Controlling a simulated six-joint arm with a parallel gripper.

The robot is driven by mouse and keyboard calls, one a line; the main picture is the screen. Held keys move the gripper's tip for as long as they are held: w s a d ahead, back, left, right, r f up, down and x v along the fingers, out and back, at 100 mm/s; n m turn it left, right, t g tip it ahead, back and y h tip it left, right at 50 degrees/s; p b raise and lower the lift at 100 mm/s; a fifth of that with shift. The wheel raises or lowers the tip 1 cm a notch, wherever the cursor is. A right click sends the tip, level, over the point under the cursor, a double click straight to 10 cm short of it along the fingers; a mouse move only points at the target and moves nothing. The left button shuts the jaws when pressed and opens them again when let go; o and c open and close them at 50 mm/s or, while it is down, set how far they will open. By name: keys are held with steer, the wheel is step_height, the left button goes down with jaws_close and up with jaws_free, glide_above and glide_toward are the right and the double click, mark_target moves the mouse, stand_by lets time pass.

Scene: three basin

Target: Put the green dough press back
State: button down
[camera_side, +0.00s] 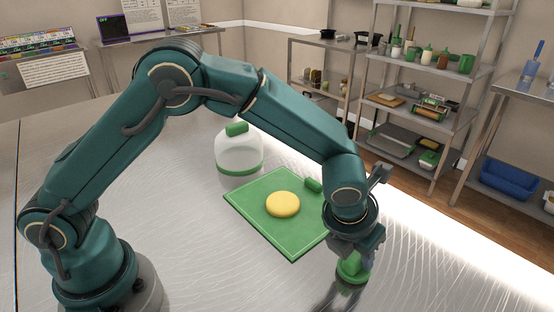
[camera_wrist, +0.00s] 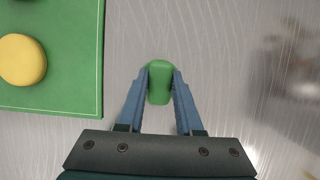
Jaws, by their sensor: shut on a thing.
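The green dough press (camera_side: 352,270) is at the right of the side view, beyond the front right corner of the green mat. My gripper (camera_side: 361,256) points down and is shut on it. In the wrist view the press's green top (camera_wrist: 159,88) sits between the two blue fingers, which touch it on both sides. The press looks upright and at or just above the metal table; I cannot tell if it touches. Its lower part is hidden in the wrist view.
The green mat (camera_side: 293,238) holds a yellow dough disc (camera_side: 283,204) and a small green piece (camera_side: 313,185). A clear dome with a green knob and base (camera_side: 239,158) stands behind the mat. The table (camera_side: 220,260) in front is clear. Shelves (camera_side: 425,125) stand beyond the table.

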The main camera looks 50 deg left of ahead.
steer(key=shift+f, duration=0.2)
steer(key=c, duration=0.6)
jaws_free()
